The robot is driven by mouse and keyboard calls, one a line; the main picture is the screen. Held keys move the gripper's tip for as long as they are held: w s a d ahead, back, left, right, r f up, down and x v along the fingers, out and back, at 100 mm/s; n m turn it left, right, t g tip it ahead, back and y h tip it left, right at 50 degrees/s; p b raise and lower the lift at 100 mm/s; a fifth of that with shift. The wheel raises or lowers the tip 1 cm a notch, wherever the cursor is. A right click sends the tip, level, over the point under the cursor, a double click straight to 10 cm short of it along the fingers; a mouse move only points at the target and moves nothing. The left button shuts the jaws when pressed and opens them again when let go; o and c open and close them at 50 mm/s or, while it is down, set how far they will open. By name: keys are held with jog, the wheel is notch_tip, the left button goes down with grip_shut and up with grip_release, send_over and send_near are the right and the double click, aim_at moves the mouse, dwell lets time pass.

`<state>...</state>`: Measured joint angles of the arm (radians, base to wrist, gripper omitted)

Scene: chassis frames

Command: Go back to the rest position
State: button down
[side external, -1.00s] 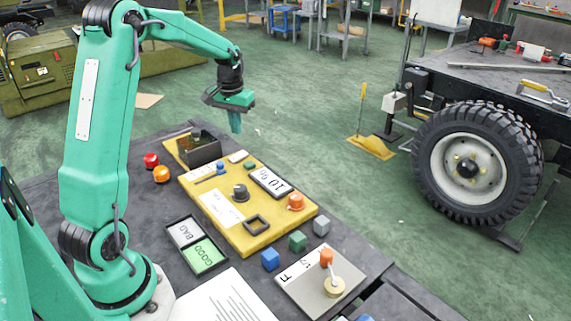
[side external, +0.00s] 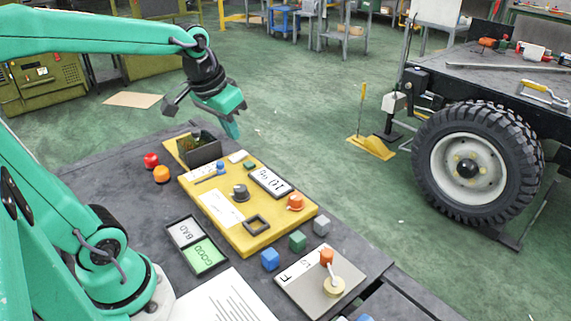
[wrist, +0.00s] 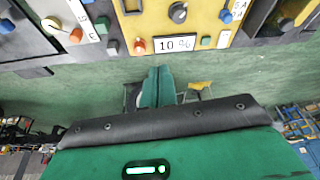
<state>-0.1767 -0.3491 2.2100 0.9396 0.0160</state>
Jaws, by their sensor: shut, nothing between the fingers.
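My gripper (side external: 232,128) is a green parallel gripper on a black wrist. In the side external view it hangs in the air above the far edge of the dark table, pointing down and a little to the right. Its fingers are shut together with nothing between them. The wrist view shows the two green fingers (wrist: 157,88) side by side in front of the green floor. My gripper is clear of the yellow panel (side external: 240,236) and touches nothing.
A wheeled vehicle (side external: 470,160) stands at the right.

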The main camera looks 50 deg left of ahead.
jog(key=s+d+f+m+t, duration=0.1)
jog(key=s+d, duration=0.4)
jog(key=s, duration=0.3)
jog(key=shift+s+d+m+t+h, duration=0.2)
jog(key=shift+d+m+t+h, duration=0.1)
jog(key=shift+m, duration=0.1)
